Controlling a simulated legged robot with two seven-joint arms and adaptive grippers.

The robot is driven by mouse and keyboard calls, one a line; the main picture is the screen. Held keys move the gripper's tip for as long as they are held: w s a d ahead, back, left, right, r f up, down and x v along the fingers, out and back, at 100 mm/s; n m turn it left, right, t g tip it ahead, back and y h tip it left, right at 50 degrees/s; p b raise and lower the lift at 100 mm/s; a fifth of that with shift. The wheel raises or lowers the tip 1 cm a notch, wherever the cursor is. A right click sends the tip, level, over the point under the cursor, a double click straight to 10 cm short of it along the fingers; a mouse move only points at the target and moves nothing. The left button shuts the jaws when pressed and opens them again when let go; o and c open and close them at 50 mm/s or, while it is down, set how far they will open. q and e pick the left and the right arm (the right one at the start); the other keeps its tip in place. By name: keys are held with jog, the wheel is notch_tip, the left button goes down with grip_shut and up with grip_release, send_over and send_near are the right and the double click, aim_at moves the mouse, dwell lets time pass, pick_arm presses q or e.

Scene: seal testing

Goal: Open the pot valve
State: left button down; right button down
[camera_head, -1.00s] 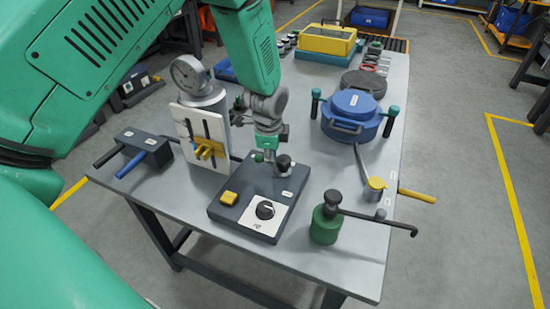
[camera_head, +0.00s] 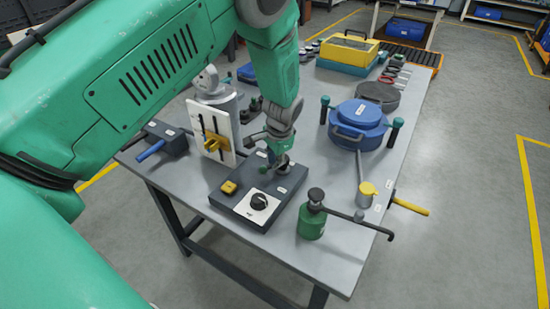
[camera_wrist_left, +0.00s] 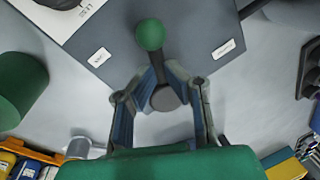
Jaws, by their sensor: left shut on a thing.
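A dark control box (camera_head: 232,206) stands on the table, with a lever that has a green ball (camera_wrist_left: 150,35) and a dark stem (camera_wrist_left: 157,68). The stem runs to a grey round cap (camera_wrist_left: 164,98). My left gripper (camera_head: 277,160) is down at the far part of this box. In the left wrist view its fingers (camera_wrist_left: 163,88) close around the lever at the cap end, with the green ball beyond the tips. The blue lidded pot (camera_head: 358,123) stands to the right. Whether this lever is the pot valve, I cannot tell. My right gripper is not in view.
The box carries a yellow button (camera_head: 229,187) and black dial (camera_head: 259,201). A green bottle-shaped part (camera_head: 311,222) with a long handle stands right of it. Bare table (camera_head: 327,175) lies between box and pot.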

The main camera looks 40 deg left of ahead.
pick_arm(q)
jog(key=shift+s+f+n+g, duration=0.3)
jog(key=shift+s+f+n, duration=0.25)
jog(key=shift+n, duration=0.35)
jog(key=shift+d+r+n, duration=0.1)
jog(key=shift+d+n, duration=0.4)
jog(key=shift+n, duration=0.4)
jog(key=shift+d+n, duration=0.1)
jog(key=shift+n, duration=0.3)
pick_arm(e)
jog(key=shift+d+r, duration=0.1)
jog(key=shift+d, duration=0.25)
pick_arm(q)
jog(key=shift+d+g, duration=0.15)
jog(key=shift+g, duration=0.15)
jog(key=c, duration=1.6)
grip_release()
jog(key=shift+o, duration=0.2)
jog(key=shift+w, duration=0.2)
jog(key=shift+r, duration=0.35)
notch_tip(320, 180, up, 11)
jog(key=d, duration=0.2)
jog(key=shift+w, duration=0.15)
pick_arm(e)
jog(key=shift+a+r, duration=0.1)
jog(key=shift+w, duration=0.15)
